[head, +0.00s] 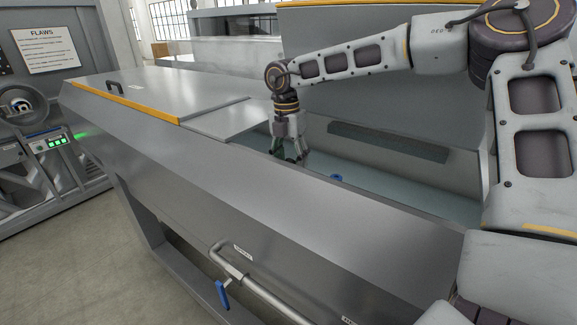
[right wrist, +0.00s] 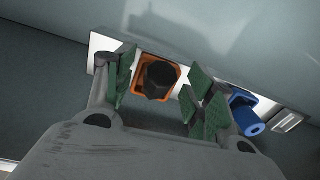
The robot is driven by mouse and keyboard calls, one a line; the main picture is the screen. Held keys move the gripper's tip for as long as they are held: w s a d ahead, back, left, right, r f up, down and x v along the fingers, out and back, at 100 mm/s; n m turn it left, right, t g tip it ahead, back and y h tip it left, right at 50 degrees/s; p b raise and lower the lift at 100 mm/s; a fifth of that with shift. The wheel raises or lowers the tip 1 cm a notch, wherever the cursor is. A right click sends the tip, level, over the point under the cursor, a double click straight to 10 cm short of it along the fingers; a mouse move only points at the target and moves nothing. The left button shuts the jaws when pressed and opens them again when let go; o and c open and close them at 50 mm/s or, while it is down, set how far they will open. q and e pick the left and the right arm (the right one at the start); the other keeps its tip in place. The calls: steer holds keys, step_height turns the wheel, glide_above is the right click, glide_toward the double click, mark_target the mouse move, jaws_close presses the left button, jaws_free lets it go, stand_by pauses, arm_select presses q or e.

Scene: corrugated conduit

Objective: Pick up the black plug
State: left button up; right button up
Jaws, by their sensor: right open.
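The black plug (right wrist: 158,80) sits in an orange holder (right wrist: 178,67) and shows in the right wrist view. My right gripper (head: 291,156) reaches down into the open grey trough in the head view. In the right wrist view, its green-padded fingers (right wrist: 163,84) are apart, one on each side of the black plug. I cannot tell whether either finger touches it. The black plug cannot be made out in the head view. My left gripper is not in view.
A blue plug (right wrist: 248,120) sits just right of my right finger; a blue piece (head: 336,177) also shows in the trough. The trough's front edge (head: 330,195) and a grey cover panel (head: 222,119) lie close to the gripper. A blue-handled pipe (head: 222,293) is in front.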

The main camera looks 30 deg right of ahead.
stand_by(0.4)
steer(key=c, duration=1.2)
steer(key=shift+r, duration=0.1)
step_height(320, 180, up, 18)
steer(key=shift+f+b, duration=0.15)
steer(key=shift+b, duration=0.4)
steer(key=shift+r+p, duration=2.55)
steer(key=shift+p, duration=0.3)
